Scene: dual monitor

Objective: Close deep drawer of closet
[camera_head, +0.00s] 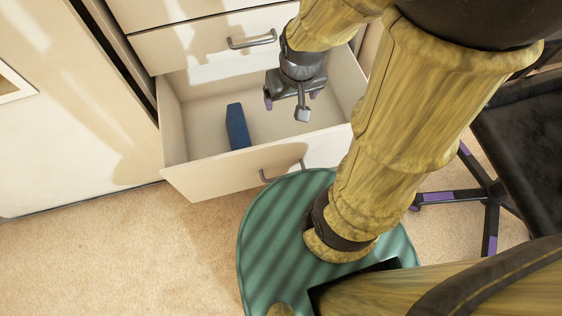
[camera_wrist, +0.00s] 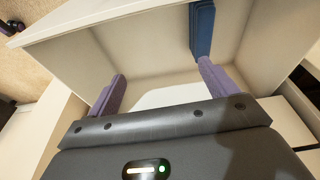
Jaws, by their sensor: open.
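The deep drawer (camera_head: 205,178) of the cream closet is pulled out, with a grey bar handle (camera_head: 283,170) on its front. A blue block-like object (camera_head: 237,126) stands inside it towards the left. My gripper (camera_head: 291,98) is open and empty over the drawer's interior, behind the front panel and to the right of the blue object. In the wrist view, my two purple fingers (camera_wrist: 162,76) are spread wide, with pale drawer walls (camera_wrist: 150,45) beyond. The blue object (camera_wrist: 202,30) appears there beyond the right finger. I cannot tell whether any finger touches the drawer.
A shut upper drawer (camera_head: 190,45) with a handle (camera_head: 252,40) is directly above the open one. A black wheeled chair (camera_head: 525,145) stands at right, its base on the carpet. The carpet (camera_head: 110,255) at lower left is clear. My base stands close before the drawer.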

